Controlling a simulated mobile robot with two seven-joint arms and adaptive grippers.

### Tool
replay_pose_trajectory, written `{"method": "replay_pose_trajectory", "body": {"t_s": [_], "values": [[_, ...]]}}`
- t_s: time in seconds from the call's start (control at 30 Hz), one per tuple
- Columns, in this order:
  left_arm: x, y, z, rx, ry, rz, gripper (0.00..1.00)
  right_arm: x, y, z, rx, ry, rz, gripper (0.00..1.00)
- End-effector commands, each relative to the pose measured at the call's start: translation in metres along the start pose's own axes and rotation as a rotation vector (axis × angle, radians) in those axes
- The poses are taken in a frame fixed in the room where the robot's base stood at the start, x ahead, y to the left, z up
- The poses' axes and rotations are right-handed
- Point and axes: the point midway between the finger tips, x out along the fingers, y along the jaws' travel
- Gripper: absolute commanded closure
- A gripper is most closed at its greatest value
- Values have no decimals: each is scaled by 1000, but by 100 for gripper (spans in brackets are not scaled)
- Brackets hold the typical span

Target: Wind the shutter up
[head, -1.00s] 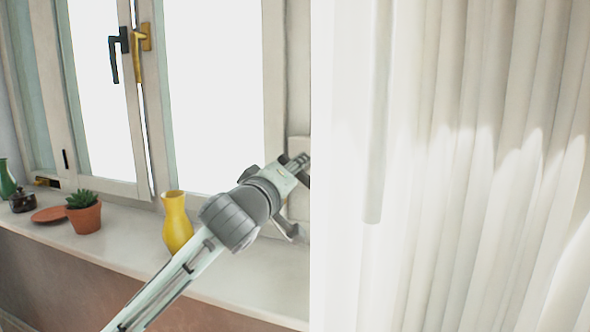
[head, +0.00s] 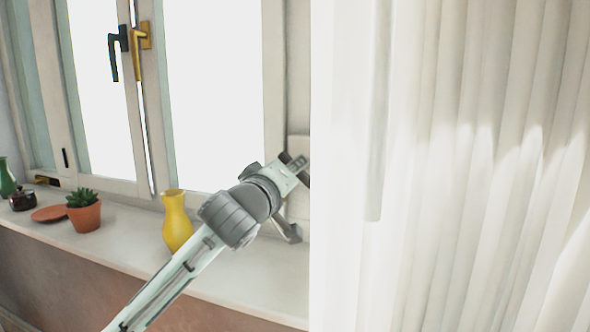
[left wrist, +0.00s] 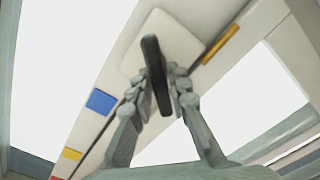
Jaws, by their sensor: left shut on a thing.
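My left gripper (head: 292,198) is by the window frame at the edge of the white curtain. In the left wrist view its two fingers (left wrist: 162,88) are shut on a dark, narrow handle (left wrist: 156,75), one finger on each side. The handle stands in front of a pale, rounded plate (left wrist: 178,38) on the frame. In the head view a pale plate (head: 297,147) shows beside the gripper, partly hidden by it and the curtain; the handle cannot be made out there. No shutter slats are clearly seen; the panes are bright white. My right gripper is not in view.
The white curtain (head: 455,170) fills the right side. On the sill (head: 235,278) stand a yellow vase (head: 176,222) close to my left arm, a potted succulent (head: 84,215), a terracotta saucer (head: 48,214), a dark pot (head: 22,200) and a green vase (head: 6,178). Window handles (head: 113,55) hang above.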

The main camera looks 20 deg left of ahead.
Motion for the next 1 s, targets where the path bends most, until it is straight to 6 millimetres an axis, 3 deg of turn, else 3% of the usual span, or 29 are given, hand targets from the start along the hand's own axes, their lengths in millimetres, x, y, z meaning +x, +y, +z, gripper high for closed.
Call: {"method": "replay_pose_trajectory", "body": {"t_s": [1.0], "values": [[0,3,2,910,-1,-2,100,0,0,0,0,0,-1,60]]}}
